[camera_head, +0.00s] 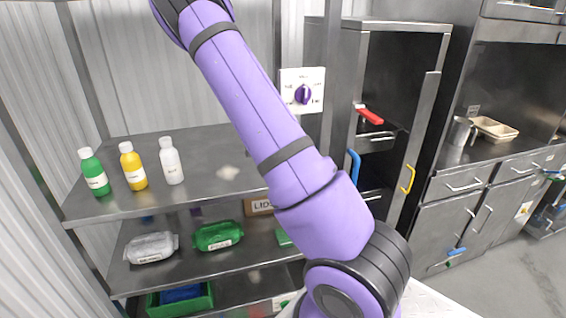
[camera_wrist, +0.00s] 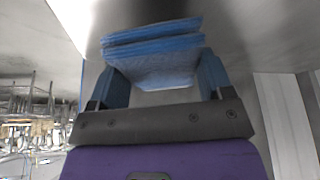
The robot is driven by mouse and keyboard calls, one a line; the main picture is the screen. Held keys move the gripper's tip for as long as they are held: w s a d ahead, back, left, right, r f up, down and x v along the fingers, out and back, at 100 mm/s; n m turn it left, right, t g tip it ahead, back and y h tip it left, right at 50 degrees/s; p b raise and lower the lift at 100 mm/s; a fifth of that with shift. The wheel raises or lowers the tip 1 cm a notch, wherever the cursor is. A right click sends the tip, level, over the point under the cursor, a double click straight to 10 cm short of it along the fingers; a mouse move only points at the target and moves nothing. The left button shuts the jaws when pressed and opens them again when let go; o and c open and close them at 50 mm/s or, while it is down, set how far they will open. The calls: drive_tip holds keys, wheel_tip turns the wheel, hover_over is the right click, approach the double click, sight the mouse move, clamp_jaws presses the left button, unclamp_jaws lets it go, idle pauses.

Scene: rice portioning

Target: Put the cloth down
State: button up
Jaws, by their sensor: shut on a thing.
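In the wrist view a folded blue cloth (camera_wrist: 155,52) sits between the blue fingers of my gripper (camera_wrist: 163,80). The gripper is shut on it, and the cloth's layered edge sticks out beyond the fingertips. The cloth is close to a smooth grey metal surface (camera_wrist: 250,35); I cannot tell whether it touches it. In the head view my purple arm crosses the middle, and neither the gripper nor the held cloth can be seen there.
Green (camera_head: 95,173), yellow (camera_head: 132,167) and white (camera_head: 171,162) bottles stand on the metal rack's top shelf (camera_head: 205,190). Lower are a grey pack (camera_head: 151,248), a green pack (camera_head: 218,236), a LIDS box (camera_head: 257,206) and a green crate (camera_head: 180,300). Cabinets (camera_head: 462,205) stand right.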

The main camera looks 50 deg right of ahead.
drive_tip(key=shift+f, duration=1.65)
drive_tip(key=shift+f, duration=0.1)
drive_tip(key=o, duration=1.1)
drive_tip(key=shift+c, duration=0.2)
drive_tip(key=v, duration=1.2)
